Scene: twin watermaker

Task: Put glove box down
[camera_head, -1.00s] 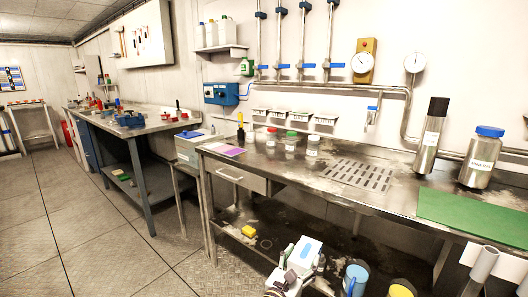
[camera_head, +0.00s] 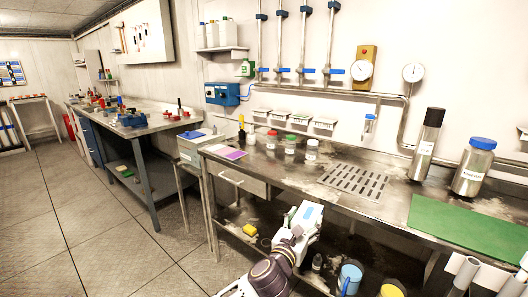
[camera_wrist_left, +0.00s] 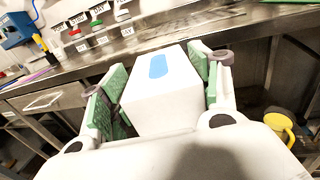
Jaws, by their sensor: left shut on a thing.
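The glove box is a white carton (camera_head: 309,212) with a blue oval on top. It also shows large in the left wrist view (camera_wrist_left: 160,98), between the green-padded fingers. My left gripper (camera_head: 302,226) is shut on it and holds it in front of the steel bench's front edge, apart from the bench top. In the left wrist view the gripper (camera_wrist_left: 160,90) has one finger on each side of the carton. The steel bench (camera_head: 300,178) stands beyond the carton.
Several small jars (camera_head: 290,144) stand along the back of the bench, with a purple pad (camera_head: 234,154) to their left. A perforated drain (camera_head: 355,181), a green mat (camera_head: 470,228) and two steel bottles (camera_head: 473,167) are further right. Bare steel lies between jars and front edge.

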